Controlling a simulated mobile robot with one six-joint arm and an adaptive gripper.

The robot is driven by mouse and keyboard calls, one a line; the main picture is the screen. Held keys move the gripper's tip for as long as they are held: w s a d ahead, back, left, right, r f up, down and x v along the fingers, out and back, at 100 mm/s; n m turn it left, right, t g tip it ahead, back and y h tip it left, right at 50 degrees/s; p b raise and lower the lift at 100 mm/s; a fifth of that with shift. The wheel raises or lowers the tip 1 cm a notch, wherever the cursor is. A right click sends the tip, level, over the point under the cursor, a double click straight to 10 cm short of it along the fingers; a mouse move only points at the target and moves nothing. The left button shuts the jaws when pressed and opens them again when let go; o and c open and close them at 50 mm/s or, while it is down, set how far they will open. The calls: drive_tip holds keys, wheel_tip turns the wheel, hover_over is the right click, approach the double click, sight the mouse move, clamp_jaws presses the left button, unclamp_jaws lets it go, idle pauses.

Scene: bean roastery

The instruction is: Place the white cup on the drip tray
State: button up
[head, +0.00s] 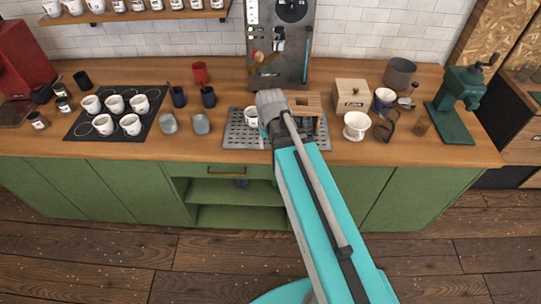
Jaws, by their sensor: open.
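A white cup (251,116) with a dark mark stands on the grey slotted drip tray (236,137), towards its left part. It looks upright. My arm reaches over the counter, and its end covers the middle of the tray. My gripper (264,130) is just right of the cup, mostly hidden by my own arm; it is open. I cannot tell whether the fingers touch the cup. Several other white cups (130,124) stand on a black mat (77,130) at the left.
Grey cups (200,124) and dark cups (208,97) stand left of the tray. A wooden box (351,94), a white dripper (356,125) and a green grinder (453,112) stand to the right. A tall metal panel (262,75) rises behind. The counter's front left is clear.

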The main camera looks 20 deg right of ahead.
drive_tip(key=s+g, duration=0.1)
drive_tip(key=s, duration=0.5)
drive_tip(key=shift+a, duration=0.45)
